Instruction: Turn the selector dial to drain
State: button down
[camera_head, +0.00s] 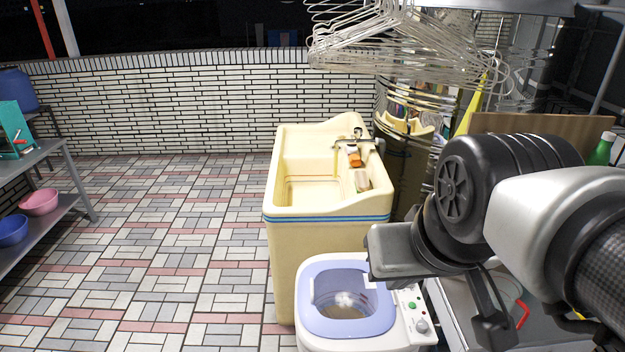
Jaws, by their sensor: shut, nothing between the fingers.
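A small white washer (311,334) with a pale blue lid ring (312,300) stands at the bottom centre. Its open drum shows something whitish inside. The selector dial (422,326) is a small grey-white knob on the washer's right-hand panel, below a green button (412,306). The dial's pointer and labels are too small to read. My gripper (497,334) points down at the lower right, to the right of the dial and apart from it in the picture. Its fingers are dark, shut and empty, and partly hidden by my arm.
A cream sink (290,250) with a tap (358,138) stands behind the washer. A grey table (455,312) with a red-handled item (522,316) is at the right. Wire hangers (400,50) hang above. The tiled floor at left is mostly clear.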

aim_at(422, 326)
jog(key=z, duration=0.8)
jog(key=l+u, duration=0.25)
jog(key=l, duration=0.2)
jog(key=i+l+u, duration=0.1)
jog(key=i, duration=0.2)
